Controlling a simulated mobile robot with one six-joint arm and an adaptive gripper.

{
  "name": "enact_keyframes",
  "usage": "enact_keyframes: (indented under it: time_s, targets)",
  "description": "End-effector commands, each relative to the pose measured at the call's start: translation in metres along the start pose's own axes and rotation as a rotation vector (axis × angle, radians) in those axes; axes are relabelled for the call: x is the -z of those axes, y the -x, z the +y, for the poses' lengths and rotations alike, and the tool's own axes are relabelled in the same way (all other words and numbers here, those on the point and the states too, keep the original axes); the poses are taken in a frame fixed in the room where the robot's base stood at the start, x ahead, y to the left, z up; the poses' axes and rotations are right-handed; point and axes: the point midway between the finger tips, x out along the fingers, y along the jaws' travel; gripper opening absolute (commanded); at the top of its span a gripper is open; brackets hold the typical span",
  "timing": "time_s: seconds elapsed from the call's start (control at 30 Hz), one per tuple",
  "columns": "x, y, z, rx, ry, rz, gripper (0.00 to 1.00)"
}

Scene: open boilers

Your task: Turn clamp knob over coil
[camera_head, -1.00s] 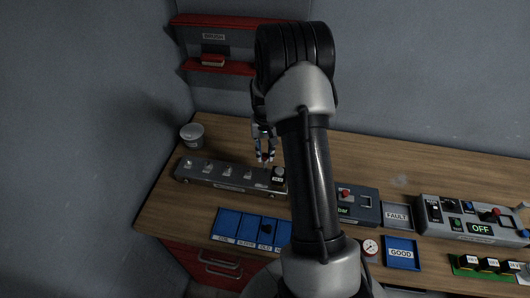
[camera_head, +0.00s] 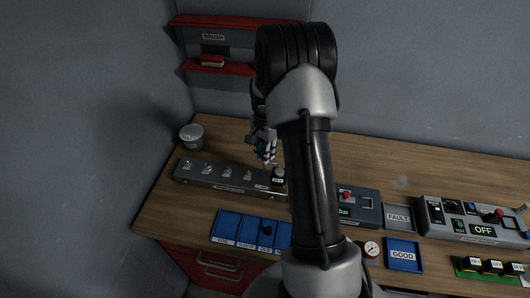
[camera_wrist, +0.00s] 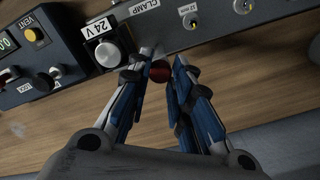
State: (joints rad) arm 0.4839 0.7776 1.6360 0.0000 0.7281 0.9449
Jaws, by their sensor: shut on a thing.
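The long grey fixture (camera_head: 215,178) lies at the left of the bench, with several small fittings along its top. The coil (camera_head: 278,172), a dark block with a white label, sits at its right end. In the wrist view the coil (camera_wrist: 106,50) reads "24 V" and shows a round silver face. A red clamp knob (camera_wrist: 160,71) shows between my fingertips, beside the "CLAMP" lettering. My gripper (camera_wrist: 163,65), with blue-padded fingers, is shut on this knob. In the head view my gripper (camera_head: 266,155) is just above and left of the coil, and the knob is hidden.
A grey pot (camera_head: 192,137) stands behind the fixture. Blue labelled trays (camera_head: 228,226) lie in front of it. A control box (camera_head: 357,205) with a red button is to the right, partly behind my arm. Shelves (camera_head: 225,67) hang on the back wall.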

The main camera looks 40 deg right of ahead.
Motion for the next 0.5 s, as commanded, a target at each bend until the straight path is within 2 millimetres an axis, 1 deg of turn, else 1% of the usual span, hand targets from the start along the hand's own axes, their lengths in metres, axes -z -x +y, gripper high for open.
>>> enact_keyframes:
  time_s: [0.2,0.5]
  targets:
    - [0.0003,0.0004,-0.0002,0.001,-0.075,0.001,0.00]
    - [0.0003,0.0005,-0.0002,0.001,-0.104,0.001,0.00]
